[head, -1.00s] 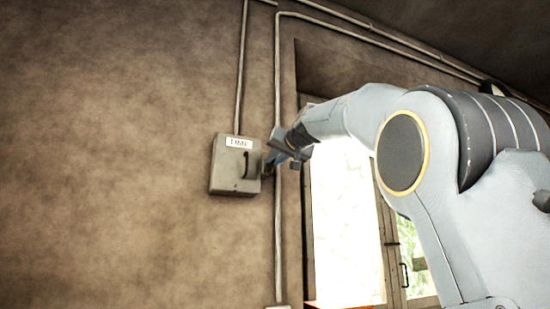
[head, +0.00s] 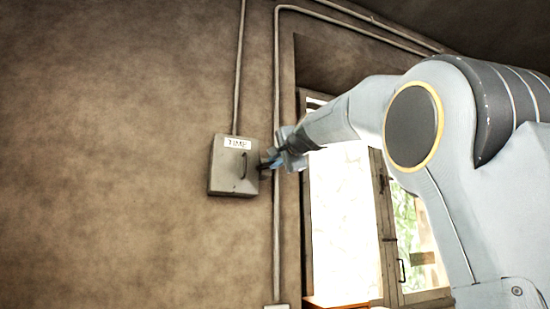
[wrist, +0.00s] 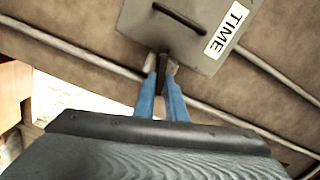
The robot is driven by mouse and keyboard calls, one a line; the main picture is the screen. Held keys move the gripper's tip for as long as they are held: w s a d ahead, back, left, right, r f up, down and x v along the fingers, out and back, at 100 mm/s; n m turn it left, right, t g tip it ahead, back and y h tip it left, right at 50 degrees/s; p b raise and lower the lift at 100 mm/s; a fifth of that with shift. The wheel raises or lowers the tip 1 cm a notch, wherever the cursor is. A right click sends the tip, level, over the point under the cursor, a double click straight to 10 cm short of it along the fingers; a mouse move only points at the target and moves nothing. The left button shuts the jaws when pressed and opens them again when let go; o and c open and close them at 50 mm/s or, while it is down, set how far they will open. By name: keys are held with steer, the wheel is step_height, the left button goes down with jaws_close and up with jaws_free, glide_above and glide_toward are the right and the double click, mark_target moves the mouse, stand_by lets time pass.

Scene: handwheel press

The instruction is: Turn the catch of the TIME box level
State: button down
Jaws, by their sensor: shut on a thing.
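The TIME box (head: 226,178) is a grey metal box on the wall, with a white TIME label (head: 237,143) and a dark bar handle (head: 244,166) on its door. In the wrist view the box (wrist: 200,55) fills the top, turned on its side. My gripper (head: 267,162) is at the box's right edge. In the wrist view its blue fingers (wrist: 162,72) are shut on the dark catch (wrist: 162,59) at that edge. The fingers cover much of the catch, so its exact angle is hard to tell.
A thin conduit (head: 238,70) runs up from the box. Another vertical pipe (head: 277,230) runs close on the box's right, behind my gripper. A bright window (head: 345,220) is further right. The wall left of the box is bare.

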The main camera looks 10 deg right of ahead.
steer(key=shift+f+m+p, duration=0.1)
steer(key=shift+m+p, duration=0.6)
steer(key=shift+m, duration=1)
steer(key=c, duration=1.8)
jaws_free()
steer(key=s+d+b, duration=0.1)
steer(key=s+b, duration=0.2)
steer(key=s, duration=0.4)
steer(key=shift+s+b, duration=0.3)
steer(key=shift+s, duration=0.05)
steer(key=shift+d, duration=0.1)
